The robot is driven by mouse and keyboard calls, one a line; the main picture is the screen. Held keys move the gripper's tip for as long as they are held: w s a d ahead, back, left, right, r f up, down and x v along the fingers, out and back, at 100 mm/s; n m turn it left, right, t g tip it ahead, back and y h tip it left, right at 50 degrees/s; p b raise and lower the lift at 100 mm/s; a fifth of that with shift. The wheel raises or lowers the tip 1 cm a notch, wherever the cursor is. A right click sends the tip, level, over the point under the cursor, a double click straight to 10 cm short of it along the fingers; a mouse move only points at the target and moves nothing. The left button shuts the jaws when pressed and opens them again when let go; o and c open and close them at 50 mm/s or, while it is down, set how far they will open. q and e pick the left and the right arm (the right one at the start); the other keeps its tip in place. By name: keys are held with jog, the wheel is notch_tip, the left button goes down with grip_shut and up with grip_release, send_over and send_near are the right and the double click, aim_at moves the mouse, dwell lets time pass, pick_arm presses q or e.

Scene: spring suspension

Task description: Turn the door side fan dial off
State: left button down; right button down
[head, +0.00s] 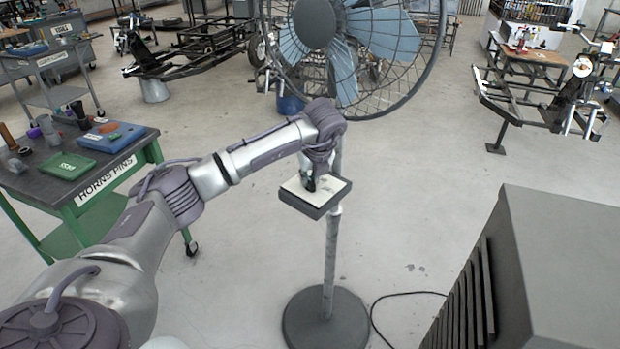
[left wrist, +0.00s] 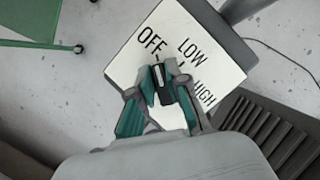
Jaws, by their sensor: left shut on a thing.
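The large fan (head: 345,40) stands on a pole with a round grey base (head: 326,322). Its control box (head: 328,197) is fixed to the pole, with a white top panel. The left wrist view shows this panel (left wrist: 222,66) with the labels OFF, LOW and HIGH. My left gripper (head: 309,183) reaches down onto the panel. In the left wrist view its fingers (left wrist: 162,88) are closed around the dark dial (left wrist: 160,77). The dial's upper end, with a small pale mark, lies just below the OFF label. My right gripper is out of view.
A dark slatted box (head: 560,260) stands at the lower right. A green-framed cart (head: 90,165) with trays is on the left. A black cable (head: 385,300) lies on the floor by the fan base. Open floor surrounds the pole.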

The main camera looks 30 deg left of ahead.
aim_at(310, 178)
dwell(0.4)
pick_arm(q)
jog(key=c, duration=1.1)
grip_release()
jog(key=shift+c, duration=0.2)
jog(key=shift+r, duration=0.1)
jog(key=shift+d+r, duration=0.1)
jog(key=shift+r, duration=0.15)
jog(key=v, duration=0.2)
jog(key=shift+d+r, duration=0.1)
jog(key=shift+r, duration=0.2)
jog(key=s+d, duration=0.7)
jog(key=d, duration=0.2)
jog(key=shift+s+d+f, duration=0.15)
jog(key=shift+d, duration=0.15)
